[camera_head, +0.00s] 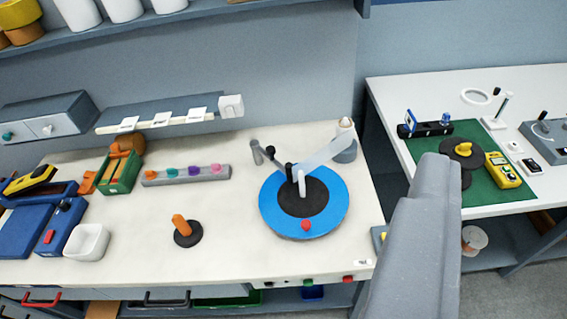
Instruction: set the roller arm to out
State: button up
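A blue disc (268,214) with a dark centre lies on the white bench top (240,258), with a red knob (306,225) near its front rim. A pale, see-through arm (322,152) runs from a round grey post (346,152) at the back right to above the disc's middle, near a white upright pin (301,184). A thin dark grey arm (272,157) with a black end runs there from a small grey post (256,153) at the back left. I cannot tell which is the roller arm. My gripper is not in view.
A grey part of my arm covers the lower right. An orange peg on a black base (184,232) stands left of the disc. A strip of coloured knobs (187,174) lies behind it. A second bench (390,98) stands at right.

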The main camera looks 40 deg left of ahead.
aim_at(268, 154)
jog(key=u, duration=0.4)
jog(key=k, duration=0.35)
jog(key=u, duration=0.75)
jog(key=k, duration=0.85)
jog(key=u, duration=0.65)
jog(key=i, duration=1.65)
jog(key=z, duration=1.35)
jog(key=i, duration=0.8)
jog(key=z, duration=0.45)
jog(key=k, duration=0.85)
jog(key=z, duration=0.05)
